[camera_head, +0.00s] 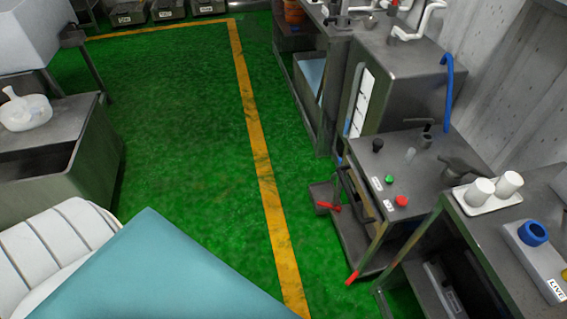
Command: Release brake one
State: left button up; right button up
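A grey steel control cabinet (398,180) stands at the right, with a green button (390,179), a red button (401,201), small black-knobbed levers and white labels on its top. Low at its left side a red-tipped lever or pedal (330,207) sticks out just above the floor. A second red-tipped handle (352,277) points down near the cabinet's front lower corner. Which of these is brake one I cannot tell; the labels are too small to read. A dark curved bar (357,196) runs along the cabinet's left face. Neither of my grippers shows.
A yellow line (263,165) crosses the open green floor (185,115). A bench with white cups on a tray (488,204) and a blue ring (533,233) stands at right. A teal panel (165,270) fills the bottom; a steel bin (62,165) stands left.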

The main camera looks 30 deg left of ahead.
aim_at(338, 208)
jog(key=u, duration=0.55)
jog(key=i+j+z, duration=0.1)
jog(key=i+j, duration=0.15)
jog(key=i+j+z, duration=0.1)
jog(key=i+j, duration=0.15)
jog(key=i+j+z, duration=0.1)
jog(key=i+j, duration=0.15)
jog(key=i+j+z, duration=0.15)
jog(key=j, duration=0.3)
jog(key=i+j+z, duration=0.1)
jog(key=i+j, duration=0.2)
jog(key=i+j+z, duration=0.1)
jog(key=j, duration=0.3)
jog(key=i+j+z, duration=0.1)
jog(key=i+j, duration=0.2)
jog(key=i+j+z, duration=0.1)
jog(key=j, duration=0.4)
jog(key=i+j+z, duration=0.1)
jog(key=i+j, duration=0.2)
jog(key=i, duration=0.4)
